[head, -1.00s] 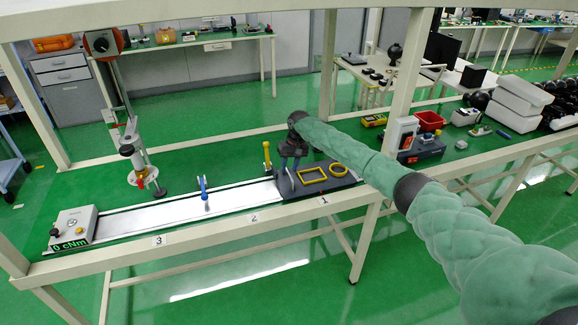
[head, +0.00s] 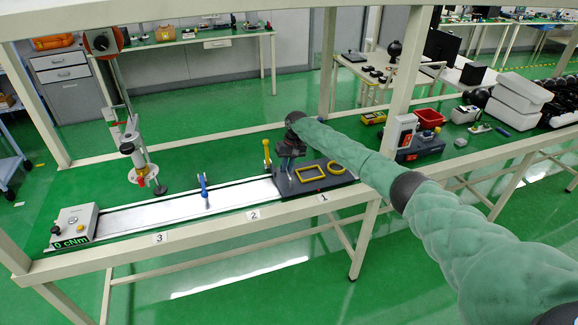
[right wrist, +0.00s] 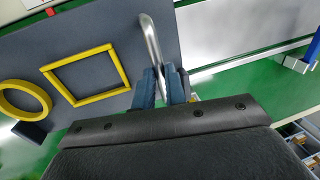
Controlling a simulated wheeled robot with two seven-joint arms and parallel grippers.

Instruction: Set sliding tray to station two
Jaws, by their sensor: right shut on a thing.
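The sliding tray (head: 345,178) is a dark grey plate at the right end of a silver rail (head: 150,214), beside label 1 (head: 323,198). It carries a yellow square frame (head: 309,174) and a yellow ring (head: 334,167); both also show in the right wrist view. Label 2 (head: 253,215) is on the front beam to its left, and label 3 (head: 159,237) farther left. My right gripper (head: 289,163) is over the tray's left part. In the right wrist view its fingers (right wrist: 165,85) are shut on a bent metal handle (right wrist: 150,42) on the tray. My left gripper is out of view.
A yellow-topped post (head: 266,153) stands behind the rail near the tray's left end. A blue lever (head: 203,187) stands at the rail between labels 2 and 3. A grey box reading 0 cNm (head: 73,224) is at the left end. The rail between tray and lever looks clear.

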